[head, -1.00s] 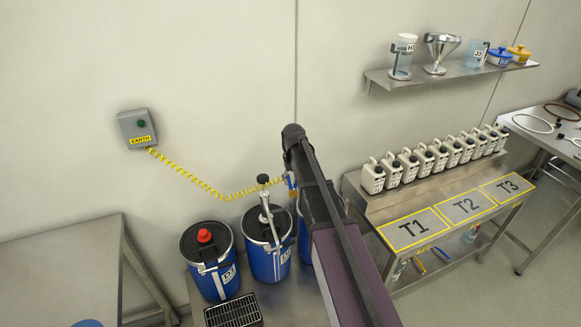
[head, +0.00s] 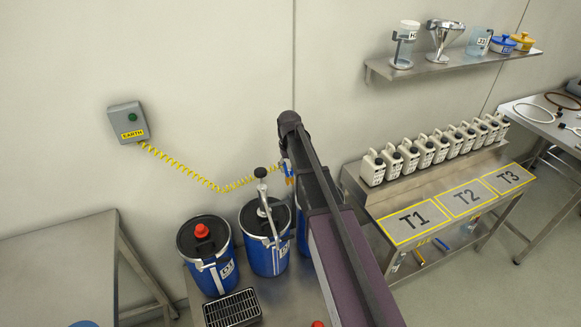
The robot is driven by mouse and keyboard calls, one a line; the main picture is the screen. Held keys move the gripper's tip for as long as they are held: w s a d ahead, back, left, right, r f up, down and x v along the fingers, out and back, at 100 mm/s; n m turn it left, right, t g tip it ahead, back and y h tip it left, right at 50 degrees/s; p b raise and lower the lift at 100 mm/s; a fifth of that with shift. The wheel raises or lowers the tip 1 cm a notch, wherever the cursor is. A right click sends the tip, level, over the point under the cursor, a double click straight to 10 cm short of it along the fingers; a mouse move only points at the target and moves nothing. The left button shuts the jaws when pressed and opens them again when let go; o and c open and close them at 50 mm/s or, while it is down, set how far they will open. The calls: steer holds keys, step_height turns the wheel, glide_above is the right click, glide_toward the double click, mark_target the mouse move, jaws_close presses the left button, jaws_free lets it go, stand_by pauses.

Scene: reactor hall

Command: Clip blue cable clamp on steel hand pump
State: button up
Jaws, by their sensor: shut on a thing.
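The steel hand pump (head: 264,205) stands upright on the middle blue drum (head: 268,255), with a black knob on top. The blue cable clamp (head: 287,168) is at the right end of the coiled yellow cable, just right of the pump's top and apart from it in the picture. My gripper (head: 289,172) is shut on the clamp. My arm hides most of the gripper and part of the clamp, so its jaws are not clear.
A blue drum with a red cap (head: 203,231) stands left of the pump; another is mostly behind my arm. A black grate (head: 232,307) lies in front. The yellow cable (head: 200,180) runs to the EARTH box (head: 129,122). White canisters (head: 410,157) stand on the right bench.

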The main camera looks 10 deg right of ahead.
mark_target(289, 175)
steer(key=shift+f+b, duration=2.15)
steer(key=shift+f, duration=0.15)
steer(key=shift+f+b, duration=2.25)
stand_by(1.3)
steer(key=o, duration=0.9)
steer(key=shift+r, duration=0.2)
